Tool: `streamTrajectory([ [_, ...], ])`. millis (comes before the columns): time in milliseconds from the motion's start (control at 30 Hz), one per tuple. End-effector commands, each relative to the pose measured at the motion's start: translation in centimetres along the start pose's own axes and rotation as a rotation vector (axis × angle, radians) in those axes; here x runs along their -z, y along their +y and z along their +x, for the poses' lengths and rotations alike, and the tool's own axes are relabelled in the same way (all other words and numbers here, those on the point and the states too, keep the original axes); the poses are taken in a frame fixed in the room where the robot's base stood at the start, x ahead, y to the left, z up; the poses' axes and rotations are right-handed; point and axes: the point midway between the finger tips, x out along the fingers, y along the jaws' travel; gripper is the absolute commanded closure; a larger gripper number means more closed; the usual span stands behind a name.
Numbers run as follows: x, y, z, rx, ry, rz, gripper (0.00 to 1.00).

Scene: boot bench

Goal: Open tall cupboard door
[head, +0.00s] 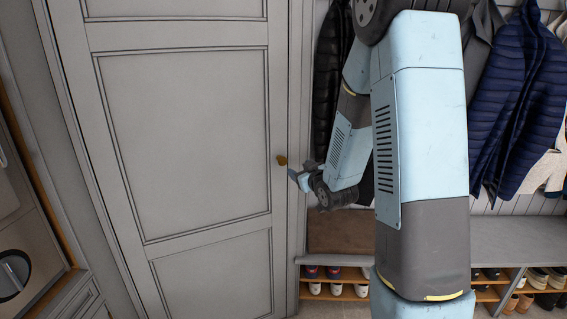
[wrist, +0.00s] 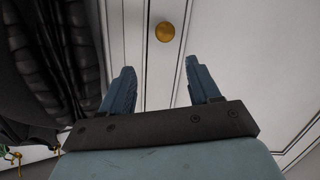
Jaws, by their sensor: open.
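The tall cupboard door (head: 185,135) is a grey panelled door on the left in the head view, and it stands shut in its frame. Its round brass knob (head: 282,160) is at the door's right edge. In the wrist view the knob (wrist: 165,32) lies ahead of the fingertips, near the middle of the gap between them. My gripper (head: 298,173) is just right of and slightly below the knob in the head view. In the wrist view my gripper (wrist: 158,68) has its two blue fingers spread, with nothing between them. The knob appears apart from the fingers.
Dark and navy jackets (head: 515,95) hang right of the cupboard. A grey bench (head: 510,240) with shoes (head: 325,280) on shelves stands below them. A wooden-edged unit (head: 35,200) is at the far left. The area before the door looks clear.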

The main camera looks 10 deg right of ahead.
Motion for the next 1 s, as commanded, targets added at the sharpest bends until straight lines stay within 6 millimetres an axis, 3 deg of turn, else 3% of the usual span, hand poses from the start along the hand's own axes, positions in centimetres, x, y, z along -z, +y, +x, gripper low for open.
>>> streamTrajectory([
  [200, -2.3, -0.8, 0.9, 0.013, 0.111, 0.006, 0.38],
  [533, -2.6, -1.0, 2.0, 0.015, 0.161, 0.008, 0.38],
  [1000, -1.3, -1.0, 9.8, 0.013, 0.161, 0.008, 0.38],
])
